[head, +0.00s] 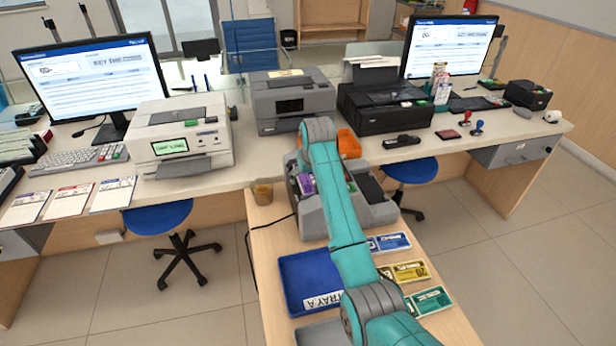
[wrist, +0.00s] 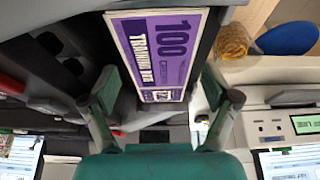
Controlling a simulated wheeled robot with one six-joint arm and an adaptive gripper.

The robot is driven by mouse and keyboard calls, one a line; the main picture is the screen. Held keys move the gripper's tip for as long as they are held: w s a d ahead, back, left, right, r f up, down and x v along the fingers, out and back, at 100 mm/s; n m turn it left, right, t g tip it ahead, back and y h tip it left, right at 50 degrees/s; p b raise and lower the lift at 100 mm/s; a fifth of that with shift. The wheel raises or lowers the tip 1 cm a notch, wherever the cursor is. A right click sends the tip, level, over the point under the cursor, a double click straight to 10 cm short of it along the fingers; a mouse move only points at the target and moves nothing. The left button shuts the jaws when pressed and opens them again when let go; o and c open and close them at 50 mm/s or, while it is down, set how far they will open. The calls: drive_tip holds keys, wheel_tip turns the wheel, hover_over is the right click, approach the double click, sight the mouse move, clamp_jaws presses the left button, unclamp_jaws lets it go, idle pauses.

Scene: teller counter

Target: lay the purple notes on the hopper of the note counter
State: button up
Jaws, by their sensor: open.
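The purple notes (wrist: 160,50), a banded stack marked 100, lie on the note counter's hopper in the wrist view. Their purple edge (head: 306,184) shows beside my arm in the head view. The grey note counter (head: 317,224) stands at the far end of the wooden side table, partly hidden by my arm. My gripper (wrist: 158,88) is open, with one finger on each side of the notes' near end and a gap on both sides. Whether the fingertips are above the stack or level with it is hard to tell. In the head view my arm hides the gripper.
A blue tray (head: 298,268) and blue, yellow and green note bundles (head: 404,272) lie on the side table nearer me. Printers (head: 291,100) and monitors (head: 95,82) line the long desk behind.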

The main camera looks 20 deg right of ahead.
drive_tip(key=shift+r, duration=0.1)
drive_tip(key=v, duration=1.2)
